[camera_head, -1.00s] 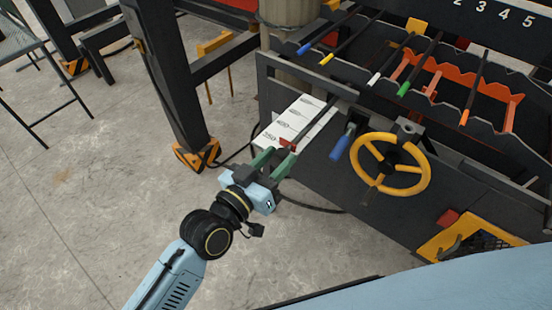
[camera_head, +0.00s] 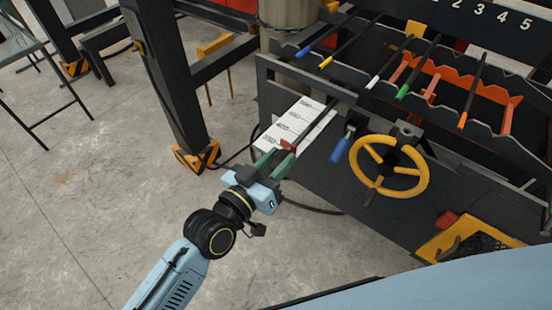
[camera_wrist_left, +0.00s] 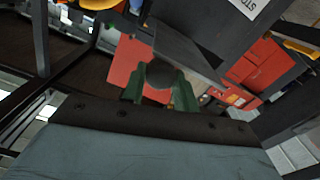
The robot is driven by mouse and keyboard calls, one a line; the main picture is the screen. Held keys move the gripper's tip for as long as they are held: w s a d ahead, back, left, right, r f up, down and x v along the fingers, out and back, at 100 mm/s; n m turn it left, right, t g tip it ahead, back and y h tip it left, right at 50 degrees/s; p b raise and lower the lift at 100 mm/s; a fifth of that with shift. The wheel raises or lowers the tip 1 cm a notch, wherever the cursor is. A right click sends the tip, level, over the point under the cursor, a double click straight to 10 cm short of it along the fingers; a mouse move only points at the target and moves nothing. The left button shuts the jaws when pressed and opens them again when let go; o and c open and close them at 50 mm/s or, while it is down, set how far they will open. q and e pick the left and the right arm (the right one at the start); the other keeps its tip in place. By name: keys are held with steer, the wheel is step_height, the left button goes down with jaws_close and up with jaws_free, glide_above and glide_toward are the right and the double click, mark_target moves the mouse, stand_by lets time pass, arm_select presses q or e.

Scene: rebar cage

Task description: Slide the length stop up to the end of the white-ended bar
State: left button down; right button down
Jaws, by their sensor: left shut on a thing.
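The length stop shows as a small red piece (camera_head: 287,143) at the near end of the white scale plate (camera_head: 290,127). In the left wrist view its red plate (camera_wrist_left: 127,66) stands behind a dark round knob (camera_wrist_left: 163,75). My left gripper (camera_head: 275,157) has its green fingers shut on that knob, with one finger on each side. The white-ended bar (camera_head: 373,82) lies across the rack, its white tip up and to the right of the stop, well apart from it. My right gripper is not in view.
A blue-handled lever (camera_head: 340,149) and a yellow handwheel (camera_head: 390,167) stand right of the scale. Bars with blue, yellow, green and orange ends lie on the notched rack (camera_head: 455,95). A dark post (camera_head: 168,80) stands to the left. The floor between is clear.

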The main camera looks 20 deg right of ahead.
arm_select(q)
steer(key=c, duration=1.4)
jaws_free()
steer(key=shift+o, duration=0.3)
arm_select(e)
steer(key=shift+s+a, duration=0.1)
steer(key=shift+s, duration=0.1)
